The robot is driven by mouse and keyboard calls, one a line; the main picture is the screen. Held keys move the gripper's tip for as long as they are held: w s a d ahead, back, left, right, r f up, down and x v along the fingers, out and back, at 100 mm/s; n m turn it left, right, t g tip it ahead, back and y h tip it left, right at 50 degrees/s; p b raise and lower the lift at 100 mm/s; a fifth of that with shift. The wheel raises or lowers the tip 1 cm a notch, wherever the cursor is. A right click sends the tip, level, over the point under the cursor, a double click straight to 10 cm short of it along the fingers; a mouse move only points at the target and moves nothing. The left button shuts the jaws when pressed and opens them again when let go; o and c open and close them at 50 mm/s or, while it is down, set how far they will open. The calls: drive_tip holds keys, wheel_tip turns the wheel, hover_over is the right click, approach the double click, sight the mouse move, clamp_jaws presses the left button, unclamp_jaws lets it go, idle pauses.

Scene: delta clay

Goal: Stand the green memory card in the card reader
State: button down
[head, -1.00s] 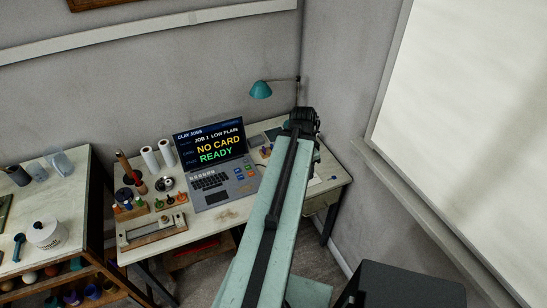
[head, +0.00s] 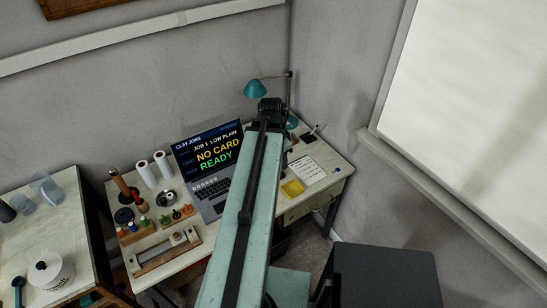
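The arm reaches over the desk, and its dark end (head: 270,112) is near the lamp. The fingers of my gripper are hidden, so I cannot tell whether it is open or shut or holds anything. I cannot make out the green memory card or the card reader; part of the desk is hidden behind my arm. The laptop (head: 208,152) stands open on the desk, partly covered by my arm. Its screen reads "JOB 1 LOW PLAIN", "NO CARD" and "READY".
The desk (head: 205,240) holds white rolls (head: 163,165), small coloured-top tools (head: 176,214) and a wooden frame (head: 166,252) at left. A yellow tray (head: 292,189), paper (head: 306,171) and teal lamp (head: 255,88) are at right. A dark cabinet (head: 385,275) stands front right.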

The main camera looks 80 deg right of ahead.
drive_tip(key=w+d+f+b, duration=0.3)
drive_tip(key=d+f+b, duration=1.2)
drive_tip(key=f, duration=0.1)
drive_tip(key=shift+d, duration=0.2)
wheel_tip(320, 180, down, 4)
drive_tip(key=b, duration=0.4)
drive_tip(key=shift+f+b, duration=0.25)
drive_tip(key=shift+b, duration=0.1)
drive_tip(key=shift+f+b, duration=1.05)
drive_tip(key=shift+b, duration=0.05)
